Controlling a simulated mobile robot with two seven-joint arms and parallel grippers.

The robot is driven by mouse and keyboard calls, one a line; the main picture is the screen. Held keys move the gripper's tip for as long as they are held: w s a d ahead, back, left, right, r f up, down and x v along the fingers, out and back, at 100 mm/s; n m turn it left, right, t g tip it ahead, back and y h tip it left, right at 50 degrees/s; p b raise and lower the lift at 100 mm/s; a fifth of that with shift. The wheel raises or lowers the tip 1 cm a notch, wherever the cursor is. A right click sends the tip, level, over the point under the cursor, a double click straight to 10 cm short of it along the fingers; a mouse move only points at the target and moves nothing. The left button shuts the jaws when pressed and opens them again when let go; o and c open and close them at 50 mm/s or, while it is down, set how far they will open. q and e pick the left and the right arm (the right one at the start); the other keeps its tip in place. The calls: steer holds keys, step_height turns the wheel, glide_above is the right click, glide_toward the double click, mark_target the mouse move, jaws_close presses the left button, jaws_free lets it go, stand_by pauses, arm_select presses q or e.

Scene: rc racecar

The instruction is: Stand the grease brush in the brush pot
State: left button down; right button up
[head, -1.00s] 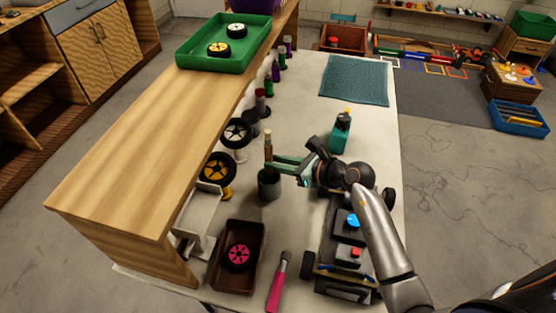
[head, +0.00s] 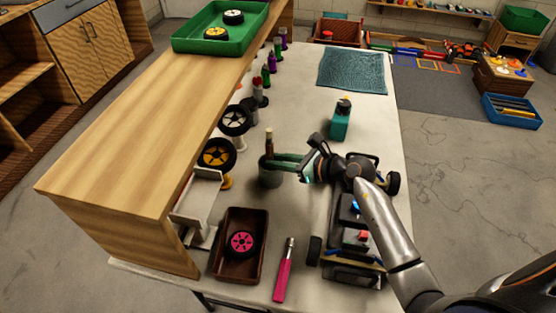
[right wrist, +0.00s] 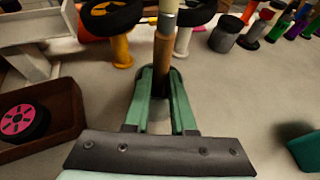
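My left gripper is not in view.
Wheels on stands (head: 217,154) and a wooden shelf (head: 150,120) are left of the pot. A brown tray with a pink wheel (head: 219,262), a pink-handled tool (head: 284,275) and a car chassis (head: 345,275) are nearer. A teal bottle (head: 339,124) stands behind the gripper.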

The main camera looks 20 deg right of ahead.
steer(key=o, duration=0.5)
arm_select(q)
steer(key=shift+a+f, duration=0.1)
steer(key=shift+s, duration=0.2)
arm_select(e)
steer(key=shift+s+d, duration=0.1)
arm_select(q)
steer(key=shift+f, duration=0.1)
arm_select(e)
steer(key=v, duration=1.2)
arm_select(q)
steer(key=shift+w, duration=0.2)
arm_select(e)
steer(key=shift+s+d, duration=0.1)
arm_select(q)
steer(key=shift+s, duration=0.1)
